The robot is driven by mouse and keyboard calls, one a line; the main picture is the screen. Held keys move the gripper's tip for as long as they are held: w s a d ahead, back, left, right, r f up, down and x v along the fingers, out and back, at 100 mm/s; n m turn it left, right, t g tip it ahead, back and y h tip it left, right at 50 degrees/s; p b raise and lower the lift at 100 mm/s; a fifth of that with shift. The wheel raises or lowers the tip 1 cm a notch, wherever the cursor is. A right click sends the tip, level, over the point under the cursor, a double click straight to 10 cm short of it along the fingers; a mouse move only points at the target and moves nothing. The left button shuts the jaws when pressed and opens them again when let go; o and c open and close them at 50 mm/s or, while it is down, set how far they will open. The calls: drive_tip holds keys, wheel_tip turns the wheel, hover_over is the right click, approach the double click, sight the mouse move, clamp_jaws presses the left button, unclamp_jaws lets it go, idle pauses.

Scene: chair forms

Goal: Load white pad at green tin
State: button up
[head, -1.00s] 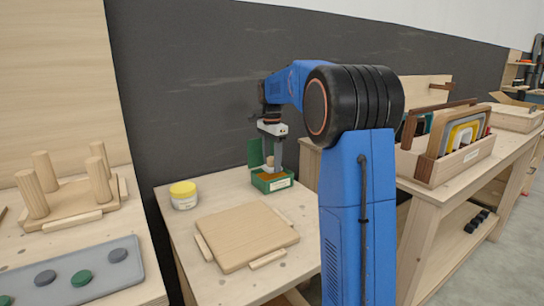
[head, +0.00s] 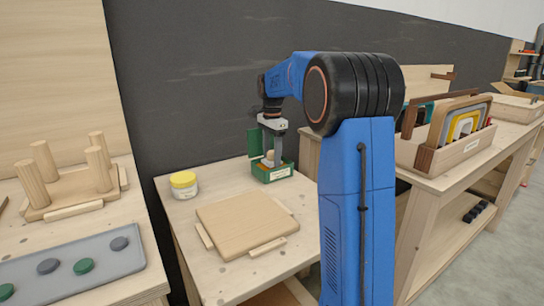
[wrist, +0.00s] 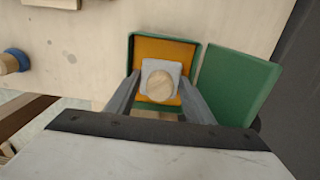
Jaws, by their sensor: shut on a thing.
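The green tin (head: 277,174) stands open at the back of the small wooden table, its green lid (head: 254,142) raised at the left. In the wrist view the tin's rim (wrist: 134,50) surrounds an orange inside, and the lid (wrist: 236,84) lies to the right. The white pad (wrist: 152,68) has a round wooden knob (wrist: 159,85). My gripper (head: 270,156) points down over the tin, shut on the white pad by its knob. The pad is over or within the tin's opening; whether it touches the orange surface I cannot tell.
A yellow-lidded jar (head: 184,185) and a wooden board (head: 246,222) sit on the same table, left and in front of the tin. A dark wall stands behind. A rack of frames (head: 455,140) is on the right bench, and a grey tray (head: 70,270) lies at left.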

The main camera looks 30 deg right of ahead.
sight(272, 152)
drive_tip(key=shift+f, duration=0.5)
idle(1.8)
drive_tip(key=shift+r, duration=3.65)
